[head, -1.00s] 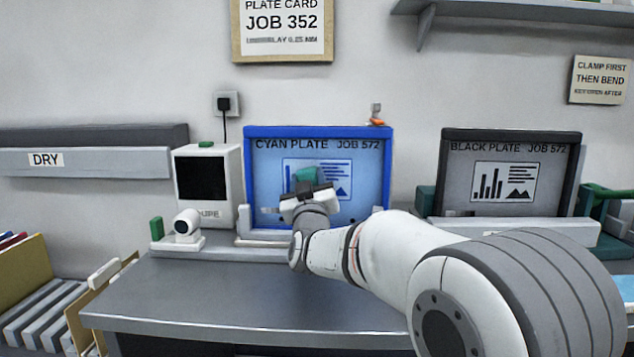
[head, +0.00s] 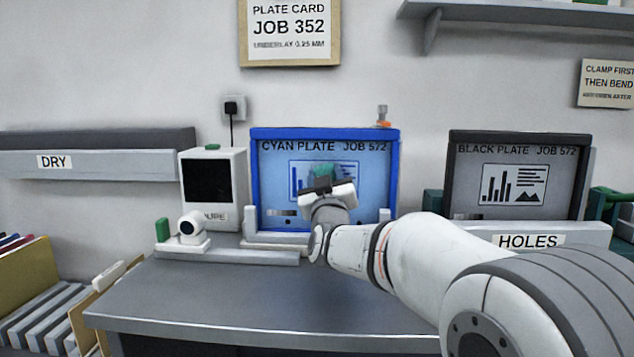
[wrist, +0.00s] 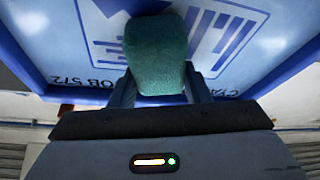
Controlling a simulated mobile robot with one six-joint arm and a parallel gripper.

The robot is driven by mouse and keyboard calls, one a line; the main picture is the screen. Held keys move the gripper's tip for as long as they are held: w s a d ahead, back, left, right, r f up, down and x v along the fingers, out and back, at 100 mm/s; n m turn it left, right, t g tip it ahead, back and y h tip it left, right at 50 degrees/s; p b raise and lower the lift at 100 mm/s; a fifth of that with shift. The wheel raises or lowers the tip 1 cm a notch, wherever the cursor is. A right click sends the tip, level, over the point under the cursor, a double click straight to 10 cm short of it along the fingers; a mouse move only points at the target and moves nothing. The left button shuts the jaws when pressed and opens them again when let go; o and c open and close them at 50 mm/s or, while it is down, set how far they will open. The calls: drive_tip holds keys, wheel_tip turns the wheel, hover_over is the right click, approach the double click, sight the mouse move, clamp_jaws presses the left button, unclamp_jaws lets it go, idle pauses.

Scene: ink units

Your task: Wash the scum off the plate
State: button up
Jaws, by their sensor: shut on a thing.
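The cyan plate (head: 278,166), lettered "CYAN PLATE JOB 572", stands upright in a blue frame on a ledge behind the bench. It also fills the upper part of the wrist view (wrist: 58,38). My gripper (head: 324,182) is in front of the plate's middle. It is shut on a green sponge (wrist: 156,52), which shows between the fingers in the wrist view. The sponge lies over the printed chart on the plate; I cannot tell whether it touches. No scum can be made out clearly. My gripper hides the plate's lower middle.
A black plate (head: 565,180) stands at the right behind a "HOLES" ledge (head: 575,240). A white box with a dark screen (head: 211,180) and a small camera-like device (head: 188,224) stand at the left. The grey bench top (head: 230,295) is clear.

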sight(311, 166)
drive_tip(key=shift+s+d+b, duration=0.1)
drive_tip(key=shift+d+b, duration=2)
drive_tip(key=shift+d, duration=0.9)
drive_tip(key=shift+a, duration=0.3)
drive_tip(key=shift+a+r, duration=0.1)
drive_tip(key=shift+a, duration=2.2)
drive_tip(key=shift+a+p, duration=0.55)
drive_tip(key=shift+a, duration=1.45)
drive_tip(key=shift+s+b, duration=0.8)
drive_tip(key=shift+s, duration=2.1)
drive_tip(key=shift+s+a, duration=0.1)
drive_tip(key=shift+s, duration=1.35)
